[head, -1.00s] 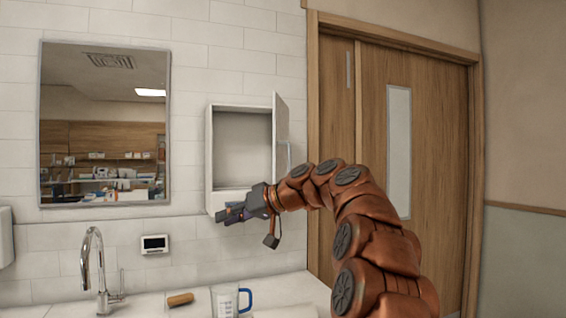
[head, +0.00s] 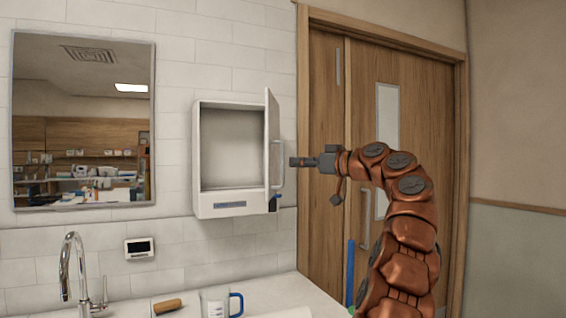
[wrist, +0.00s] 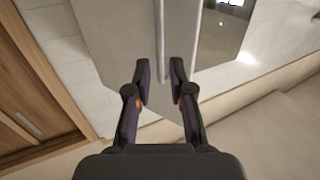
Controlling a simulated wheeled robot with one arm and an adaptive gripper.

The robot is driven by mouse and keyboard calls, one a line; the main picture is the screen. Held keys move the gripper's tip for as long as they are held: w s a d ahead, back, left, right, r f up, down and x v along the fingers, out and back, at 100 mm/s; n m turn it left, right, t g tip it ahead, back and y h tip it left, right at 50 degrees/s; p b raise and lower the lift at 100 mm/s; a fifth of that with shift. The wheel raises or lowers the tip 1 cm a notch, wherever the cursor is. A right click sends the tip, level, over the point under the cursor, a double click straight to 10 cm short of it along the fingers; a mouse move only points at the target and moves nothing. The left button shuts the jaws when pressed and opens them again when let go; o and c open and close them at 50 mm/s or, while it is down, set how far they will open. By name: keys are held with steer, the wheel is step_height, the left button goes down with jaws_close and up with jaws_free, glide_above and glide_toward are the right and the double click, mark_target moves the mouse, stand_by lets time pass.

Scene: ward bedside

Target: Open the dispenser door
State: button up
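The white dispenser cabinet (head: 198,150) hangs on the tiled wall, with an empty-looking interior. Its door (head: 271,130) is hinged on the right and stands swung open, roughly square to the front. A bar handle (head: 281,165) is on the door's outer right face. My gripper (head: 292,162) is right of the door, pointing left at the handle and close to it. In the wrist view my gripper (wrist: 163,82) has its two fingers apart, with the door (wrist: 115,35) ahead and the handle (wrist: 159,40) lined up between the fingertips. I cannot tell whether they touch it.
A mirror (head: 84,120) hangs left of the cabinet. Below are a tap (head: 70,255), a small display box (head: 139,248), a brown roll-shaped object (head: 167,306) and a blue-handled jug (head: 236,303) on the counter. A wooden room door (head: 325,220) stands to the right, behind my arm.

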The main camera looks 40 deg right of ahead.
mark_target(283, 183)
steer(key=w, duration=0.2)
steer(key=w+p, duration=0.1)
steer(key=w, duration=0.3)
steer(key=shift+w+a+p, duration=0.2)
steer(key=shift+a+p, duration=0.1)
steer(key=shift+a, duration=0.05)
jaws_close()
